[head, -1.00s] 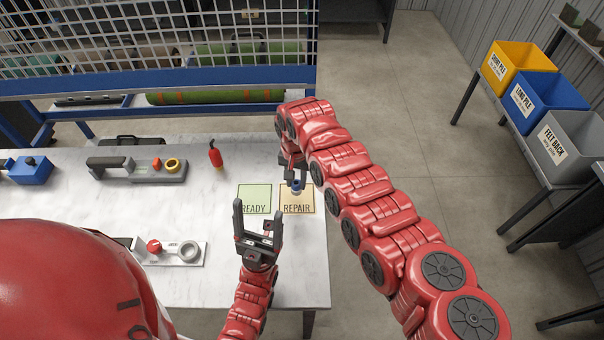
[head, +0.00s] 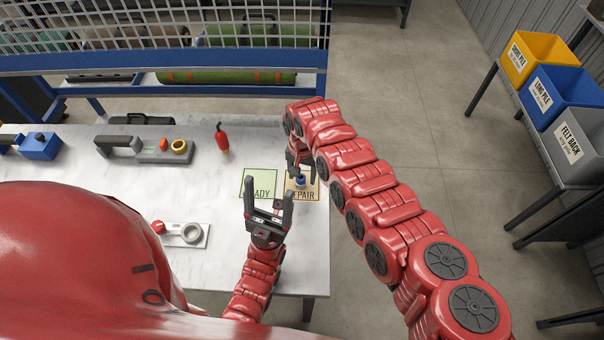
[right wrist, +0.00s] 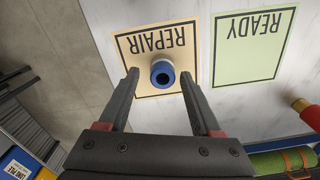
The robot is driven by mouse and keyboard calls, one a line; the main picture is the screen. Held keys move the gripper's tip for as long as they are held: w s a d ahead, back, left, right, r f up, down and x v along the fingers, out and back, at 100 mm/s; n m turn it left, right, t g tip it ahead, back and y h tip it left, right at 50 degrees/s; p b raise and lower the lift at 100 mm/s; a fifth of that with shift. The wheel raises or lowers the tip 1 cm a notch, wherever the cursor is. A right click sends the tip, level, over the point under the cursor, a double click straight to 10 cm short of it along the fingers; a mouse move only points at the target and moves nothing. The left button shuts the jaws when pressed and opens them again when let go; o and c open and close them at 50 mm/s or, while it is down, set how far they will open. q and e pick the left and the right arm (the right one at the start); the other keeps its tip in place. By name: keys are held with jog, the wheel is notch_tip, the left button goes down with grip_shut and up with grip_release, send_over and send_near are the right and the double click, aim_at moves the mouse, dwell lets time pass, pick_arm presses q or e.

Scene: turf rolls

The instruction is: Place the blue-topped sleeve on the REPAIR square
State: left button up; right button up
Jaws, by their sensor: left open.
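The blue-topped sleeve (head: 300,181) stands upright on the tan REPAIR square (head: 309,196). In the right wrist view the sleeve (right wrist: 162,73), with a blue ring top and pale body, stands on the REPAIR square (right wrist: 142,46), near its lower edge in that picture. My right gripper (right wrist: 160,78) is open, its two fingers apart on either side of the sleeve with gaps showing. In the head view my right gripper (head: 301,172) is right by the sleeve, partly hidden by its own arm. My left gripper (head: 268,200) is open and empty, in front of the green READY square (head: 258,176).
A red bottle-like item (head: 222,138) stands behind the READY square. A grey tool (head: 145,148) and a white plate with a ring (head: 185,234) lie to the left. The table's right edge is close to the REPAIR square. Labelled bins (head: 557,90) stand far right.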

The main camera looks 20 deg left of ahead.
aim_at(302, 176)
jog(key=shift+s+r, duration=0.1)
jog(key=shift+r, duration=0.05)
notch_tip(302, 176, up, 12)
jog(key=p, duration=0.9)
jog(key=shift+r, duration=0.1)
